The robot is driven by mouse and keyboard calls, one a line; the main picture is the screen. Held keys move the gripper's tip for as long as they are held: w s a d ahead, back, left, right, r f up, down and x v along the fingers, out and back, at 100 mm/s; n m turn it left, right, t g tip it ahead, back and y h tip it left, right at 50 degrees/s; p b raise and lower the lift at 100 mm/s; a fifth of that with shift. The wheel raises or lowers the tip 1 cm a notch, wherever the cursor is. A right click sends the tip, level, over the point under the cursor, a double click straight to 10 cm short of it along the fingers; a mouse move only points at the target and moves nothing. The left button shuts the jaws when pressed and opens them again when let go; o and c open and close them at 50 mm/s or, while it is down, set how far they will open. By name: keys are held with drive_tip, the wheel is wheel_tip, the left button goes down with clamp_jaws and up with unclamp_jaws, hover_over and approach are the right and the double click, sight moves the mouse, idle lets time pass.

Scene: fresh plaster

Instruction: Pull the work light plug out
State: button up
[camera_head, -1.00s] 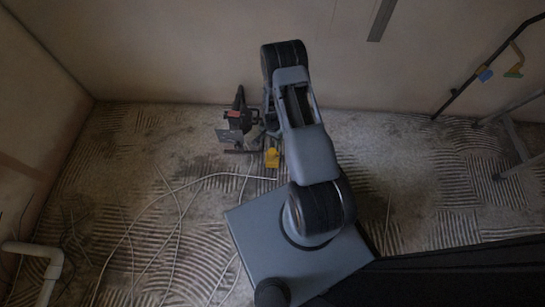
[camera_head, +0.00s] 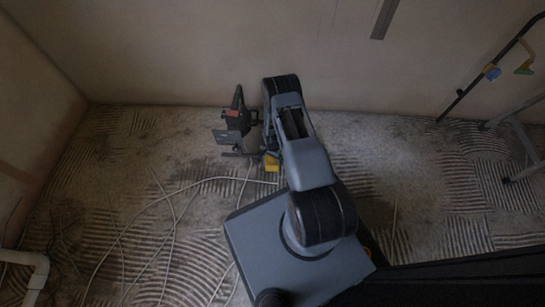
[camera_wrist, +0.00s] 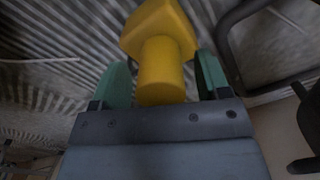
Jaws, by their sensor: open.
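The yellow plug (camera_wrist: 162,70) has a wide block at its far end and a round body towards me. In the wrist view the round body lies between the two green fingers of my gripper (camera_wrist: 163,78). The fingers are open, with a gap visible on the right side; contact on the left is unclear. In the head view a yellow piece (camera_head: 271,163) shows low beside my arm, partly covered, and the fingers are hidden. A dark lamp-like object (camera_head: 233,128), probably the work light, stands just left of it. Where the plug is seated is hidden.
Pale cables (camera_head: 170,200) curl over the ridged floor at left. A dark curved frame (camera_wrist: 232,40) is close to the right finger in the wrist view. A wall (camera_head: 190,50) stands behind. A grey metal frame (camera_head: 520,150) stands far right, and a white pipe (camera_head: 35,270) is lower left.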

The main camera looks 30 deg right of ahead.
drive_tip(key=shift+f, duration=0.1)
drive_tip(key=c, duration=1.3)
wheel_tip(320, 180, up, 6)
drive_tip(key=p, duration=0.3)
drive_tip(key=shift+f, duration=0.3)
drive_tip(key=o, duration=1.1)
drive_tip(key=shift+d, duration=0.1)
drive_tip(key=shift+c, duration=0.2)
drive_tip(key=shift+o, duration=1.2)
wheel_tip(320, 180, up, 14)
drive_tip(key=p, duration=0.5)
drive_tip(key=shift+p, duration=0.3)
